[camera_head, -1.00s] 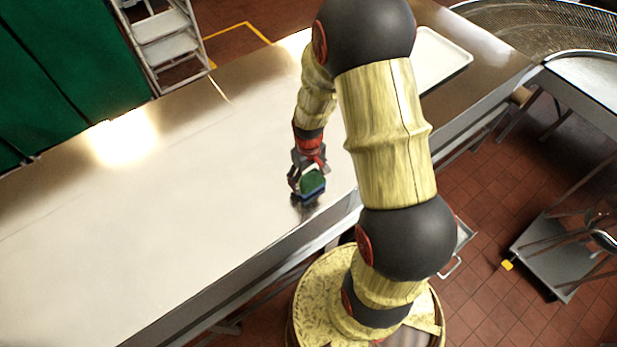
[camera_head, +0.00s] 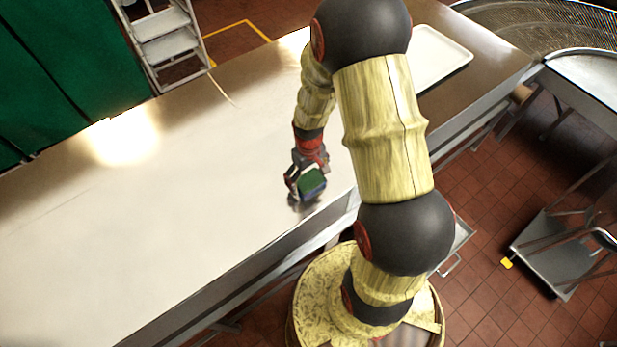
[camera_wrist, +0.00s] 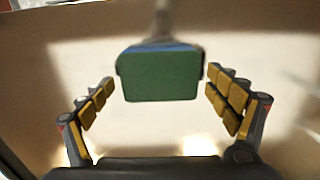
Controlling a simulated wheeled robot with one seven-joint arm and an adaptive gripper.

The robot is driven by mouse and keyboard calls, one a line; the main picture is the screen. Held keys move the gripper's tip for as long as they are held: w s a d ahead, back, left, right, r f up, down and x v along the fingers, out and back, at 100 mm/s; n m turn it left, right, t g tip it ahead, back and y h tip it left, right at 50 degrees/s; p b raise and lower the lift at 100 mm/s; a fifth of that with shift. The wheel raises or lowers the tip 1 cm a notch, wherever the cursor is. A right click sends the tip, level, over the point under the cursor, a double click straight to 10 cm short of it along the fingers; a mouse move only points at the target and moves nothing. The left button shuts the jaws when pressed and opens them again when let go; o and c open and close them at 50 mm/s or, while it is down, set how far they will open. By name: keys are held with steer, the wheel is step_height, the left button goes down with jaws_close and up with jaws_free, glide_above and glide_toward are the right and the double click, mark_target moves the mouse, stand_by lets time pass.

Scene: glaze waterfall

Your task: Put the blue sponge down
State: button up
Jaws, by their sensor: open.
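The blue sponge (camera_head: 312,181) has a green face and a blue side. It is at the worktop's near edge, under my gripper (camera_head: 307,180). In the wrist view, the sponge (camera_wrist: 160,77) shows its green face with a thin blue strip along the top. My gripper (camera_wrist: 160,88) is open, with one finger on each side of the sponge and narrow gaps between. Whether the sponge's underside touches the worktop cannot be told.
The steel worktop (camera_head: 150,220) is bare to the left of my gripper. A white tray (camera_head: 440,58) lies at its far right end. A rack (camera_head: 165,40) stands behind, and a trolley (camera_head: 555,255) stands on the tiled floor at right.

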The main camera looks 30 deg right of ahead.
steer(key=shift+r, duration=0.1)
step_height(320, 180, up, 12)
steer(key=b, duration=0.2)
step_height(320, 180, up, 12)
steer(key=t, duration=0.2)
glide_above(308, 179)
steer(key=s+a, duration=0.2)
steer(key=a, duration=0.3)
steer(key=s+a+r+t, duration=0.3)
steer(key=s+a+r, duration=0.3)
steer(key=s+r, duration=0.4)
steer(key=shift+s+a+r+t, duration=0.3)
steer(key=shift+s+a+r, duration=0.05)
steer(key=shift+s+a, duration=0.1)
